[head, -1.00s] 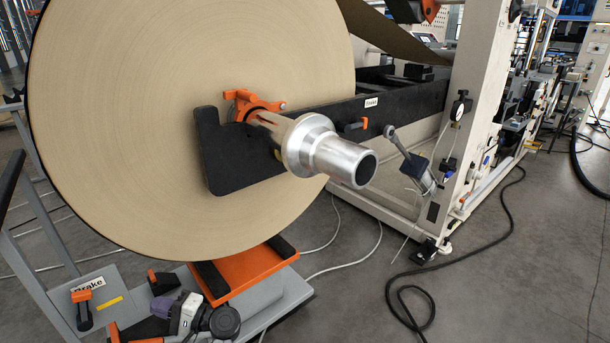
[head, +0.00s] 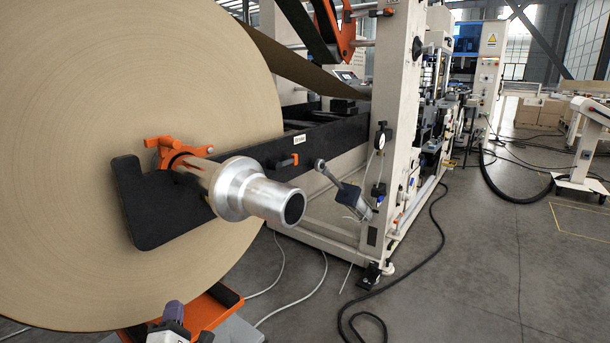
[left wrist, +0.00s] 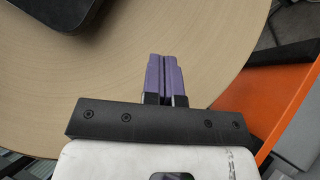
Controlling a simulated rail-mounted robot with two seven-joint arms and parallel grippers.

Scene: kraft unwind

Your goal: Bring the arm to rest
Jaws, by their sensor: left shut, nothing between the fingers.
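My left gripper (head: 173,312) shows at the bottom edge of the head view, below the big kraft paper roll (head: 90,120). In the left wrist view its two purple fingers (left wrist: 164,75) are shut side by side with nothing between them. The flat tan face of the roll (left wrist: 205,30) lies beyond the fingertips; I cannot tell how wide the gap is. My right gripper is in neither view.
A silver shaft end (head: 262,195) sticks out from the roll, beside an orange clamp (head: 178,150) and a black support arm (head: 165,215). An orange cradle (head: 205,312) stands under the roll. A black hose (head: 395,285) lies on the grey floor.

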